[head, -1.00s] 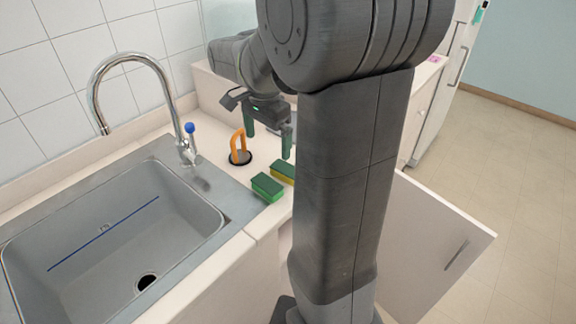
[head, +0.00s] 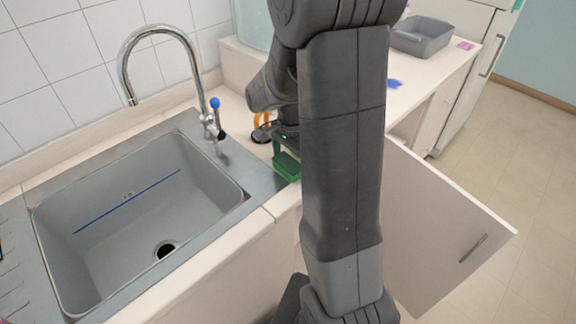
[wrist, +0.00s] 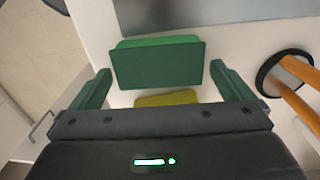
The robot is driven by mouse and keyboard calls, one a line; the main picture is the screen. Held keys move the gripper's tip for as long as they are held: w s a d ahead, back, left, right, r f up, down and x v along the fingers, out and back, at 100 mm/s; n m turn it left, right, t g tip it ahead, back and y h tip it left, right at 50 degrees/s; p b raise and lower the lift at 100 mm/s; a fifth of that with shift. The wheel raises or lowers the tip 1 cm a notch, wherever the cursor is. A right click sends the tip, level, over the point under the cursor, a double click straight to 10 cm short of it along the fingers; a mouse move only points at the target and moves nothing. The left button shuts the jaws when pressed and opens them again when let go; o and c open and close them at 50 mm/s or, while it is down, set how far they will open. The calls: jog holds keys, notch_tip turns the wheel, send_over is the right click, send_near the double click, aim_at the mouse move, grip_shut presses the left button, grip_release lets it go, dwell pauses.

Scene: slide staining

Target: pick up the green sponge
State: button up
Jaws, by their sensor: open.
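The green sponge (head: 287,168) lies on the counter beside the sink's right rim in the head view. In the wrist view the green sponge (wrist: 158,63) shows its dark green top and brighter green side. My gripper (wrist: 160,72) is open and empty, with one finger to each side of the sponge's near edge and gaps between. In the head view my gripper (head: 280,147) is just above the sponge, partly hidden by my arm.
A ring-like orange handle on a black base (head: 261,133) stands close by; its orange bars (wrist: 296,103) show at the wrist view's right. The sink (head: 140,220) and faucet (head: 160,32) are left. An open cabinet door (head: 450,230) and grey bin (head: 421,38) are right.

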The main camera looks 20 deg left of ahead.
aim_at(292, 160)
jog(key=shift+f, duration=0.25)
jog(key=c, duration=1)
notch_tip(292, 160, up, 10)
jog(key=shift+r, duration=0.1)
jog(key=o, duration=0.4)
jog(key=c, duration=0.3)
